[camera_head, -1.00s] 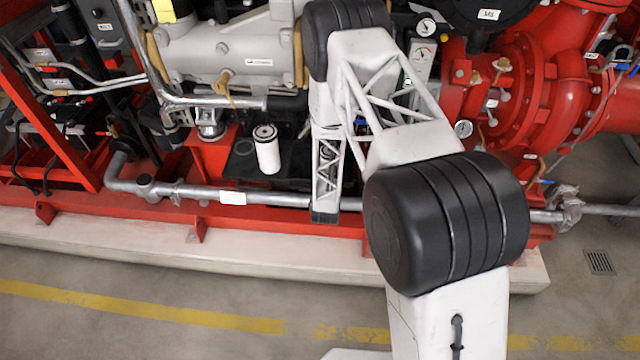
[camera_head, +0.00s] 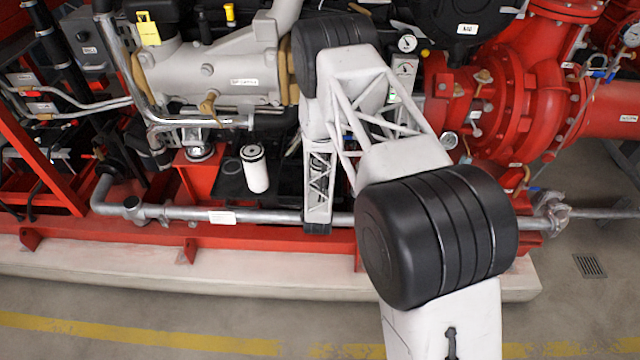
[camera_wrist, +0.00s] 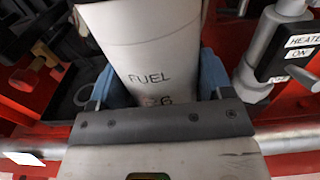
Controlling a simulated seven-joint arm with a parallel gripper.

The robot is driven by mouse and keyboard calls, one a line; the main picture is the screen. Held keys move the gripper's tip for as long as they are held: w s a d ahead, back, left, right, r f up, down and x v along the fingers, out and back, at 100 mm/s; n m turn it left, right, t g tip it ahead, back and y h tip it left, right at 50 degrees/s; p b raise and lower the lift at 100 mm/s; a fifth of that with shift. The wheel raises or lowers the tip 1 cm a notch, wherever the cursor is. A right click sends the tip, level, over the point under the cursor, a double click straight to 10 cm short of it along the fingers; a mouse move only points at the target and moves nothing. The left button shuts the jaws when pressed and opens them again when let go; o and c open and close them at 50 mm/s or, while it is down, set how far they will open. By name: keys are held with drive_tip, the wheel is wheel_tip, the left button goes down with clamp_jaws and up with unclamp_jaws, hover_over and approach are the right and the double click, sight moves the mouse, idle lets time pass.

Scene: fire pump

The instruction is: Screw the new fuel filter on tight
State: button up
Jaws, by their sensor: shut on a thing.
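The fuel filter (camera_wrist: 150,50) is a white cylinder marked "FUEL", with a further digit partly hidden by my gripper's edge. It fills the upper middle of the wrist view. My gripper (camera_wrist: 158,82) is shut on it, with a blue pad against each side. The filter's top end runs out of the picture, so I cannot see whether it meets its seat. In the head view my arm and the engine hide the gripper and the held filter. A second white canister (camera_head: 255,170) with a black, holed top stands in a black tray (camera_head: 229,186).
A grey pipe and a black box labelled "HEATER ON" (camera_wrist: 290,45) stand close to the right of the filter in the wrist view. A long grey pipe (camera_head: 180,212) runs along the red base frame (camera_head: 130,232). The floor in front is clear.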

drive_tip(key=w+r, duration=0.2)
drive_tip(key=w, duration=1.2)
idle(1.1)
drive_tip(key=shift+r, duration=0.4)
idle(2.2)
drive_tip(key=o, duration=0.6)
drive_tip(key=c, duration=0.7)
drive_tip(key=shift+c, duration=0.2)
drive_tip(key=shift+m+h, duration=0.3)
drive_tip(key=shift+h, duration=0.2)
